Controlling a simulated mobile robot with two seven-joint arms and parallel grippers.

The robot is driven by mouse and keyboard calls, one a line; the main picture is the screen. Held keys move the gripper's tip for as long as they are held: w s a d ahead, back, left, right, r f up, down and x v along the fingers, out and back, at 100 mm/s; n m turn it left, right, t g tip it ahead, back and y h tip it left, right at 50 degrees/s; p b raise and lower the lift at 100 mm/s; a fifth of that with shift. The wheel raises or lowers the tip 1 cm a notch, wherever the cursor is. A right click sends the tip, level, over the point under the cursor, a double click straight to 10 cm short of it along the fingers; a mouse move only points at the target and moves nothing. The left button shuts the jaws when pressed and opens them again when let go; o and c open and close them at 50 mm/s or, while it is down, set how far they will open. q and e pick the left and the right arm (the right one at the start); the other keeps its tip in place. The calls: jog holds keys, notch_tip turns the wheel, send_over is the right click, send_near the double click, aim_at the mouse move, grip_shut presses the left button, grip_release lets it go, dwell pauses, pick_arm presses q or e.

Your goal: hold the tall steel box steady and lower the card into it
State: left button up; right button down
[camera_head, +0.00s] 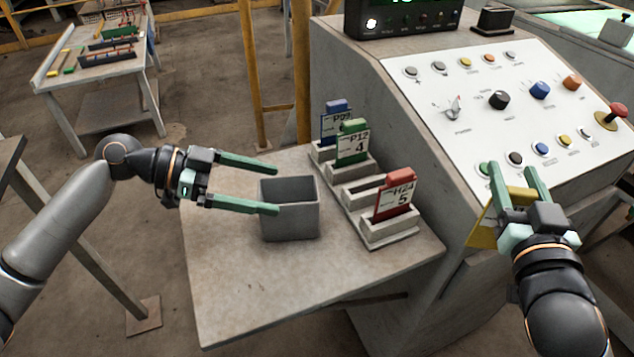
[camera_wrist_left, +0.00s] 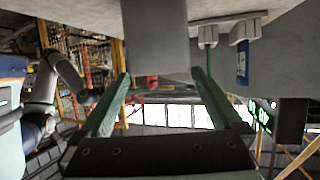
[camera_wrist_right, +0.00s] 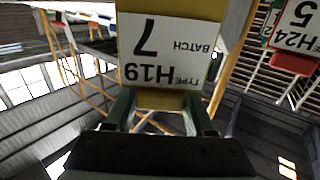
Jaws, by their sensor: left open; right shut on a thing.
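The tall steel box (camera_head: 290,221) is grey, open-topped and stands upright on the side shelf. My left gripper (camera_head: 276,189) is open at the box's left, with one finger across its near side and the other by its far side. In the left wrist view the box (camera_wrist_left: 155,38) shows between the spread fingers (camera_wrist_left: 160,80); contact cannot be told. My right gripper (camera_head: 512,180) is shut on a yellow card (camera_head: 482,226), held in front of the control panel, away from the box. In the right wrist view the card (camera_wrist_right: 165,50) reads H19, 7, upside down.
Right of the box stand grey holders with a blue card (camera_head: 335,120), a green card (camera_head: 352,142) and a red card (camera_head: 395,196); one holder (camera_head: 362,191) is empty. The control panel (camera_head: 480,95) has knobs and buttons. The shelf's front (camera_head: 270,290) is clear.

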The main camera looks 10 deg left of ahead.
aim_at(316, 197)
pick_arm(q)
jog(key=shift+p+x, duration=0.35)
jog(key=shift+x, duration=2)
jog(key=c, duration=1.5)
jog(key=o, duration=1.5)
